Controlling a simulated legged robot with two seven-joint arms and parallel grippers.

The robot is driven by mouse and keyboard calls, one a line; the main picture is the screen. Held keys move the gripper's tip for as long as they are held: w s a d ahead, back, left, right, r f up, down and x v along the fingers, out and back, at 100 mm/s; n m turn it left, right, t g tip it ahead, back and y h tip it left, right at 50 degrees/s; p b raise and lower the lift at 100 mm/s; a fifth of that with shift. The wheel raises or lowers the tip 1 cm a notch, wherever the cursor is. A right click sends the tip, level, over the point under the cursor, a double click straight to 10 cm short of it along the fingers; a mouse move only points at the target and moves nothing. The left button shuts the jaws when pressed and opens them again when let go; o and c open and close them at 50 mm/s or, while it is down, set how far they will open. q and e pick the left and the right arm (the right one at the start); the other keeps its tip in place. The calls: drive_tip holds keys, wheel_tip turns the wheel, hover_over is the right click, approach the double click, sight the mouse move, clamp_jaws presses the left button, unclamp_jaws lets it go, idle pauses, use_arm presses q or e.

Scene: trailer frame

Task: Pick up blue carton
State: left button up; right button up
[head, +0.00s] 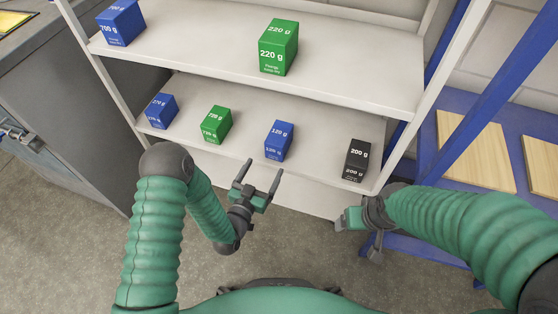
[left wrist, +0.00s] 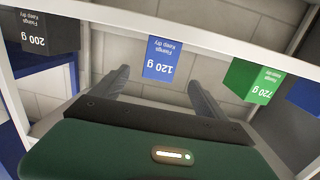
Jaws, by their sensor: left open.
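Three blue cartons stand on the white shelf unit. The 120 g blue carton (head: 279,140) is on the lower shelf, right of centre. The 270 g blue carton (head: 162,111) is at that shelf's left end, and the 700 g blue carton (head: 120,22) is on the upper shelf. My left gripper (head: 264,169) is open and empty, in front of the lower shelf near the 120 g carton. In the left wrist view the 120 g carton (left wrist: 163,58) appears upside down, between and beyond the spread fingers. My right gripper (head: 350,219) is lower right, its fingers unclear.
A green carton (head: 217,125) and a black 200 g carton (head: 356,160) flank the 120 g carton on the lower shelf. A larger green carton (head: 279,47) stands above. Shelf posts bound both sides. A grey cabinet (head: 60,100) is left and a blue rack (head: 460,190) is right.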

sight(274, 152)
use_arm(q)
drive_tip(key=shift+t, duration=0.3)
drive_tip(key=b+x, duration=0.1)
drive_tip(key=x, duration=0.2)
drive_tip(key=b+x, duration=0.2)
drive_tip(key=x, duration=0.2)
drive_tip(key=f+b+x, duration=0.1)
drive_tip(key=x, duration=0.2)
drive_tip(key=shift+w+d+b, duration=0.1)
drive_tip(key=shift+d+b, duration=0.2)
drive_tip(key=shift+d, duration=0.1)
drive_tip(key=shift+w+a, duration=0.1)
drive_tip(key=shift+w, duration=0.25)
drive_tip(key=b+x, duration=0.4)
drive_tip(key=x, duration=0.1)
drive_tip(key=shift+w, duration=0.1)
drive_tip(key=shift+w+r, duration=0.1)
drive_tip(key=shift+r, duration=0.1)
drive_tip(key=c, duration=1.6)
use_arm(e)
drive_tip(key=s+x, duration=0.2)
drive_tip(key=x, duration=0.7)
drive_tip(key=shift+f, duration=0.25)
